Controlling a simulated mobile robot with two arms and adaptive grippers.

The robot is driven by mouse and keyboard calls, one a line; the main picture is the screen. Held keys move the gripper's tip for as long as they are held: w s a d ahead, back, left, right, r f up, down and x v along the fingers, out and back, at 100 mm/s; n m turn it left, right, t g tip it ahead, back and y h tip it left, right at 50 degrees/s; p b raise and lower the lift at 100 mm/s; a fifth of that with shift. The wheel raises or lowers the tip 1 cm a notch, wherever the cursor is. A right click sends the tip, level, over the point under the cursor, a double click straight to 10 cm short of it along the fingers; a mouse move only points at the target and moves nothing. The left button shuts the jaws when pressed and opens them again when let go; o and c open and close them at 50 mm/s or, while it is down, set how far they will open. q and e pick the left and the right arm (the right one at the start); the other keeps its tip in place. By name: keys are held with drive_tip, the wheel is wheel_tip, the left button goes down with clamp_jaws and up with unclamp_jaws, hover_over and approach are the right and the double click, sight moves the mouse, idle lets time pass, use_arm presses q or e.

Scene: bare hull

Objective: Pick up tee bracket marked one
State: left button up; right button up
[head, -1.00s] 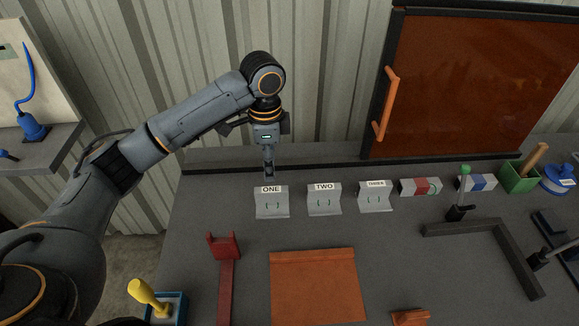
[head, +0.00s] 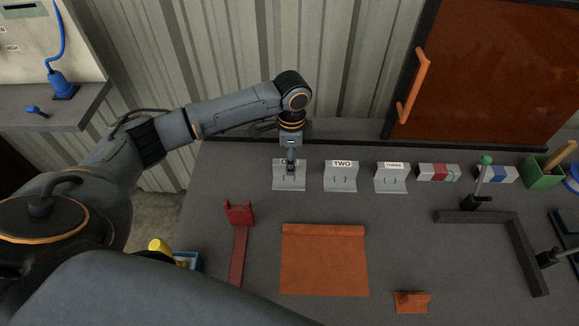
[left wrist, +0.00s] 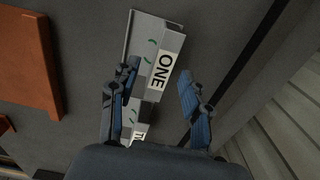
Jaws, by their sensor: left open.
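The tee bracket marked ONE (head: 299,183) is a grey metal piece with a white label and green marks, standing at the left end of a row of three on the bench. My left gripper (head: 291,169) is over it and hides part of its label. In the left wrist view the bracket (left wrist: 150,40) shows its ONE label between and just beyond the open fingers of my left gripper (left wrist: 159,72); I cannot tell whether they touch it. The brackets marked TWO (head: 341,177) and THREE (head: 392,178) stand to its right. My right gripper is not in view.
Right of the brackets are a red-striped block (head: 438,173), a green-topped post (head: 482,175) and a green box (head: 543,172). An orange plate (head: 324,262) and a red stand (head: 239,240) lie in front. An orange-windowed panel (head: 490,75) stands behind. Bare bench lies between.

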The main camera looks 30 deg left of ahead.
use_arm(q)
drive_tip(key=shift+f, duration=1.35)
clamp_jaws()
drive_tip(key=shift+r, duration=0.15)
